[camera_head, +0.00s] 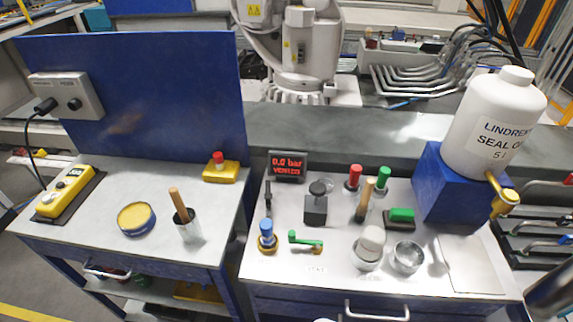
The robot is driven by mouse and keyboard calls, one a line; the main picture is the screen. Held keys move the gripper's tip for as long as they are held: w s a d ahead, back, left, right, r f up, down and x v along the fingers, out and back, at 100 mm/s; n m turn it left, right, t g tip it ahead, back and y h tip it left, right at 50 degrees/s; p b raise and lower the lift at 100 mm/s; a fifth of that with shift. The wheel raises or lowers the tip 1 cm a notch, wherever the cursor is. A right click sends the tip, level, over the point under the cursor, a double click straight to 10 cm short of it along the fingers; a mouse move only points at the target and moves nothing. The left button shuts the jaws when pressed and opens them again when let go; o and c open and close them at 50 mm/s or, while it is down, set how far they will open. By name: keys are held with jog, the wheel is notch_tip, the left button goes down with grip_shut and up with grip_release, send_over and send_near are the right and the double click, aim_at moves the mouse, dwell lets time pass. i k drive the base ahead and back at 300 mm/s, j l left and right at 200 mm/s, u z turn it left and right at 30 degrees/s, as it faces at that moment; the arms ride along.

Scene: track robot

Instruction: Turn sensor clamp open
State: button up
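No part in view is clearly marked as the sensor clamp. On the right workbench (270,277), a blue-topped fitting with a brass base (266,236) stands at the front left. A green-handled lever (305,242) lies just right of it, pointing sideways. A small dark upright part (267,197) stands behind the blue-topped fitting. My gripper is not in view.
A red display (287,165) reads 0.0 bar. A brush (364,200), a green-topped block (400,217), a metal cup (407,257) and a large white bottle (495,120) on a blue stand crowd the right. The left bench (90,225) holds a yellow pendant (65,192) and a tin (136,218).

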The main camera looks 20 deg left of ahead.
aim_at(267, 196)
jog(key=u, duration=1.35)
